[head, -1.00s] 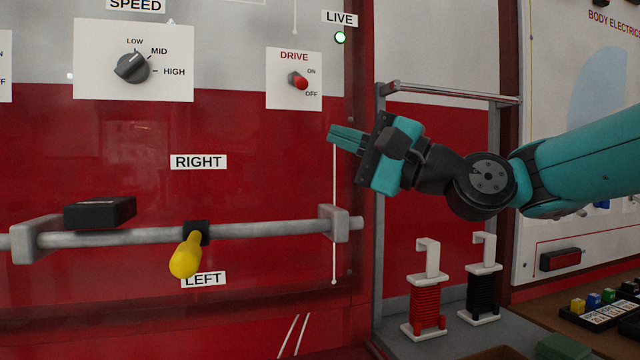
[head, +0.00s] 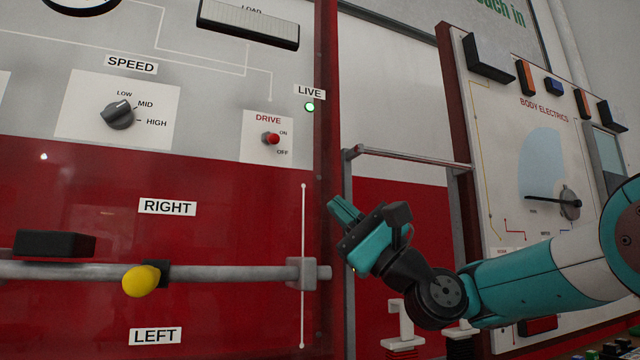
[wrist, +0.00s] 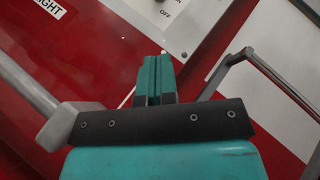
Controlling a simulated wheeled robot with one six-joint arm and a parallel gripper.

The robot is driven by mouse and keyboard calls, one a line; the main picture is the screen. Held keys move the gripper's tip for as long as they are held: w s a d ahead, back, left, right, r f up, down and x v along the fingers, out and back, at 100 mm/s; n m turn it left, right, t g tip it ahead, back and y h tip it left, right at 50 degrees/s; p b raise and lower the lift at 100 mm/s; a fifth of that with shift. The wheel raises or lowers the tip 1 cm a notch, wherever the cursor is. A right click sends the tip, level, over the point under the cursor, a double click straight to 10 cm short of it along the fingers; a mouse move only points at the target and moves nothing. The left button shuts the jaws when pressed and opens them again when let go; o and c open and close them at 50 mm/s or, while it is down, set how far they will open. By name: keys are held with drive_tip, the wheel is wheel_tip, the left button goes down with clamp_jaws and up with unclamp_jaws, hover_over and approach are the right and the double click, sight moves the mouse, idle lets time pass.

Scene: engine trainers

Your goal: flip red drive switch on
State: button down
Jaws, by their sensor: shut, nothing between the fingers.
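The red drive switch (head: 271,138) sits on a white plate (head: 256,150) marked DRIVE, with ON at its upper right and OFF at its lower right. Its red tip faces me, and I cannot tell surely which mark it leans to. A lit green LIVE lamp (head: 309,107) is above right of the plate. My gripper (head: 334,203) is shut and empty, below and right of the switch and apart from it. In the wrist view the closed teal fingers (wrist: 157,62) point up toward the plate's lower part (wrist: 180,20); the switch itself is mostly out of view.
A grey rail (head: 225,274) with a yellow-knobbed lever (head: 141,281) crosses the red panel low. A metal bar (head: 410,157) juts out right of the panel. A speed dial (head: 119,115) is left of the switch. The panel between gripper and switch is clear.

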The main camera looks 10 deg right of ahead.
sight(272, 138)
drive_tip(key=shift+g, duration=0.3)
drive_tip(key=p+x, duration=0.8)
drive_tip(key=x, duration=0.1)
drive_tip(key=shift+a+r, duration=0.15)
drive_tip(key=shift+r, duration=0.3)
drive_tip(key=shift+s+a+r, duration=0.85)
drive_tip(key=shift+a+r, duration=0.2)
drive_tip(key=shift+a, duration=0.05)
drive_tip(key=shift+p, duration=0.4)
